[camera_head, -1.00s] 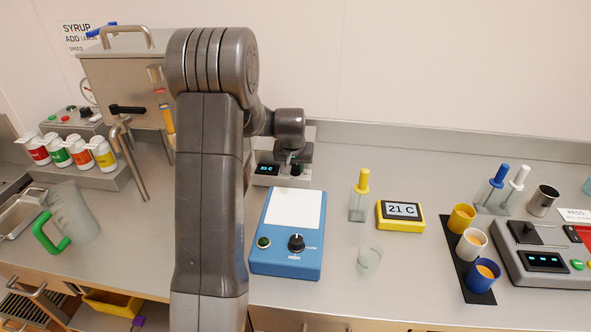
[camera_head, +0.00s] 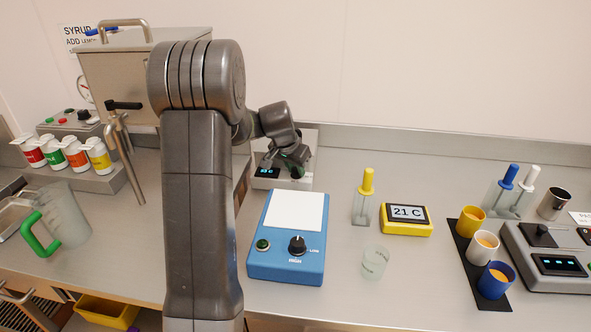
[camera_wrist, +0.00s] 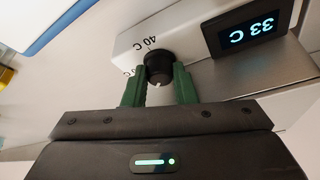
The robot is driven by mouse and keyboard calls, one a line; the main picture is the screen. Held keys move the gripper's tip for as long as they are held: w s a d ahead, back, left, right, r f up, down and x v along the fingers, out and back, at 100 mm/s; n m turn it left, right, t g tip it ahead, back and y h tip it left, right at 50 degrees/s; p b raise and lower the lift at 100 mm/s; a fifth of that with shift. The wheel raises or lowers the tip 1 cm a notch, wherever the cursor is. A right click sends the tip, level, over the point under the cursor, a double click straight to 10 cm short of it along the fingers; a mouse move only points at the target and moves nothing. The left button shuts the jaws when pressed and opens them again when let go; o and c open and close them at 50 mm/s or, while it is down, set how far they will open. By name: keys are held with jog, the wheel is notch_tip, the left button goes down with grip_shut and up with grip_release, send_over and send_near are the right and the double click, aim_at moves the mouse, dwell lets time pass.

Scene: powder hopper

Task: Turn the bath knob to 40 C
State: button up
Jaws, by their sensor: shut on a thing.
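The bath knob (camera_wrist: 159,68) is a small black dial on the pale front of the bath controller (camera_wrist: 190,27), seen in the wrist view. My gripper (camera_wrist: 160,80) has its green fingers on both sides of the knob, shut on it. A "40 C" mark is printed beside the knob, with another mark partly hidden by a finger. The lit display (camera_wrist: 250,33) reads 33 C. In the head view, my gripper (camera_head: 291,166) is at the controller (camera_head: 266,183) behind the blue device; the knob is hidden there by my gripper.
The blue device (camera_head: 257,268) with a white plate stands in front of the controller. A green-handled jug (camera_head: 65,215) stands at left.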

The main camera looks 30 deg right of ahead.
jog(key=o, duration=0.7)
jog(key=b+v, duration=0.1)
jog(key=v, duration=1.3)
jog(key=shift+d, duration=0.1)
